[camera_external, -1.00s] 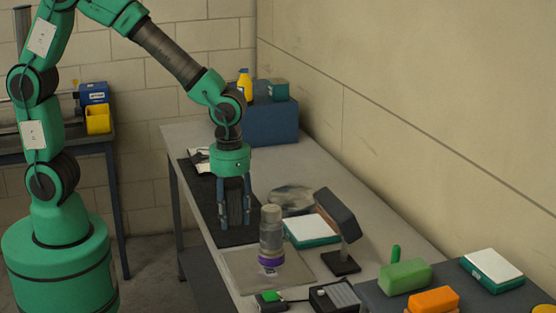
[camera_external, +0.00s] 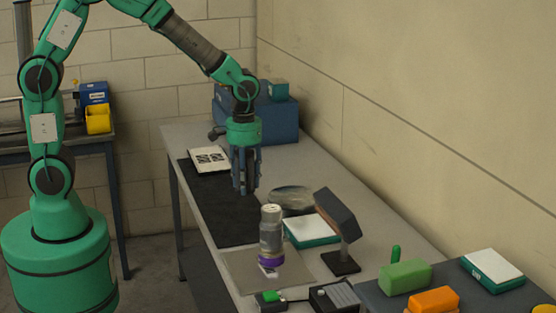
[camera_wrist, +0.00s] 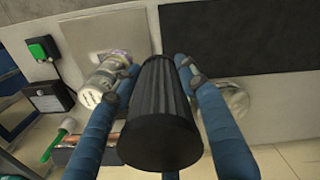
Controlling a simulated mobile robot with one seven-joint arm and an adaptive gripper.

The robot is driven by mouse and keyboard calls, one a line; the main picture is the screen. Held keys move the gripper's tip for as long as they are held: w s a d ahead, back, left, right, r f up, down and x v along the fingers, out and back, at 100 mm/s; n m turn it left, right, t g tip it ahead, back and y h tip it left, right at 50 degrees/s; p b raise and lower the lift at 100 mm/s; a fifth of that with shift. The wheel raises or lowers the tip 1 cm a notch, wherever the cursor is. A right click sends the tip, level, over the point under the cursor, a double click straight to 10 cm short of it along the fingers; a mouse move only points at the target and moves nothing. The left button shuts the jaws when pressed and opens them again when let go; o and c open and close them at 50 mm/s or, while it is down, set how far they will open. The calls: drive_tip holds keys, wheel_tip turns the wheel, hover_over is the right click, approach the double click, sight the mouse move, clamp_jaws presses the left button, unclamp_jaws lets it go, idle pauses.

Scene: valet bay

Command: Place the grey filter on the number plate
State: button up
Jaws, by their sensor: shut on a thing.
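My gripper (camera_external: 246,190) is shut on a dark grey ribbed cylinder, the grey filter (camera_wrist: 160,110). It holds it above the bench, by the right edge of the black mat. In the wrist view my blue fingers (camera_wrist: 152,72) stand on both sides of the filter. A white plate with black markings, which looks like the number plate (camera_external: 210,159), lies flat at the far end of the black mat, left of and beyond my gripper. Its markings are too small to read. The plate is not visible in the wrist view.
The black mat (camera_external: 222,215) is bare in its middle. A silver jar with a purple band (camera_external: 271,235) stands on a beige mat (camera_external: 237,266). A shiny round dish (camera_external: 291,200) and a tilted dark panel on a stand (camera_external: 337,214) are to the right. A blue box (camera_external: 275,123) stands behind.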

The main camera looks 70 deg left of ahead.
drive_tip(key=w+a+n+p, duration=0.15)
drive_tip(key=a+n, duration=0.25)
drive_tip(key=a, duration=1.1)
drive_tip(key=s+a+n+p, duration=0.1)
drive_tip(key=s+a+n, duration=0.25)
drive_tip(key=a, duration=0.75)
drive_tip(key=s+a+n, duration=0.2)
drive_tip(key=s+a, duration=0.2)
drive_tip(key=a, duration=0.7)
drive_tip(key=s+a+n+p, duration=0.1)
drive_tip(key=s+a+n, duration=0.25)
drive_tip(key=a, duration=0.75)
wheel_tip(320, 180, down, 11)
drive_tip(key=s+m, duration=0.1)
drive_tip(key=shift+a+f, duration=0.2)
drive_tip(key=shift+a, duration=0.15)
hover_over(207, 167)
drive_tip(key=shift+w+f+p, duration=0.15)
drive_tip(key=shift+f+p, duration=0.15)
drive_tip(key=shift+f, duration=0.45)
drive_tip(key=shift+f, duration=0.1)
